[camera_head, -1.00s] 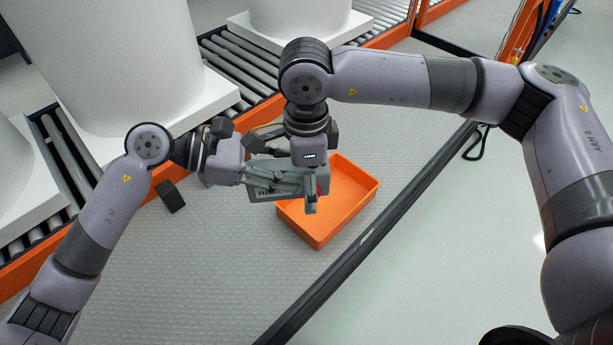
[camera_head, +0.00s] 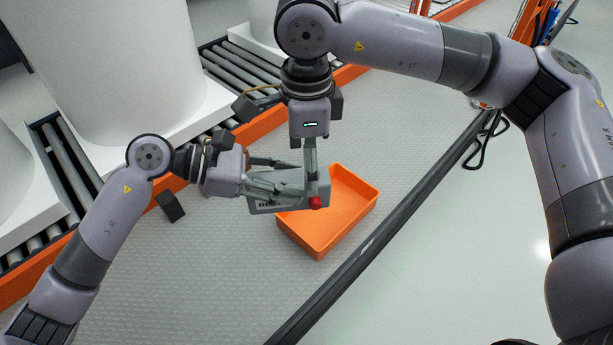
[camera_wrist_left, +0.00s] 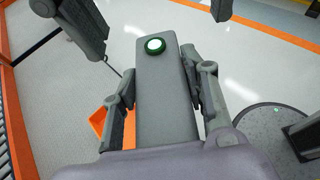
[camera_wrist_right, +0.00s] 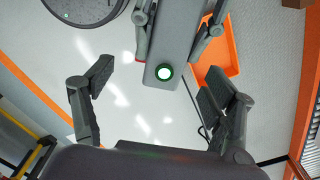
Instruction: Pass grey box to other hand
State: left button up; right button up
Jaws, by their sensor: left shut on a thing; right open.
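The grey box (camera_head: 290,205) has dark lettering on its side and a red knob (camera_head: 315,203) near its right end in the head view. My left gripper (camera_head: 296,188) is shut on the box and holds it above the floor. In the left wrist view, the box (camera_wrist_left: 165,105) lies between both fingers, with a green-ringed white button on its end. My right gripper (camera_wrist_right: 152,82) is open, and the end of the box (camera_wrist_right: 172,45) shows between its spread fingers, apart from both in that view. In the head view, its fingers overlap the box end.
An orange bin (camera_head: 345,215) stands on the floor behind and below the box. A roller conveyor (camera_head: 235,68) with large white cylinders (camera_head: 110,60) runs along the upper left. A dark rail (camera_head: 375,235) crosses the floor at the right. A small dark block (camera_head: 170,207) lies at the left.

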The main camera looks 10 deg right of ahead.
notch_tip(320, 180, up, 4)
jog(key=shift+f, duration=0.25)
pick_arm(q)
jog(key=shift+a+r, duration=0.1)
jog(key=shift+r, duration=0.05)
pick_arm(e)
jog(key=shift+r, duration=0.45)
jog(key=a+r, duration=1.2)
jog(key=r, duration=0.2)
pick_arm(q)
jog(key=a+r, duration=1.2)
jog(key=r, duration=0.2)
jog(key=shift+a+r, duration=0.35)
jog(key=shift+a, duration=0.05)
pick_arm(e)
notch_tip(320, 180, down, 12)
jog(key=shift+d, duration=0.15)
jog(key=shift+c, duration=0.5)
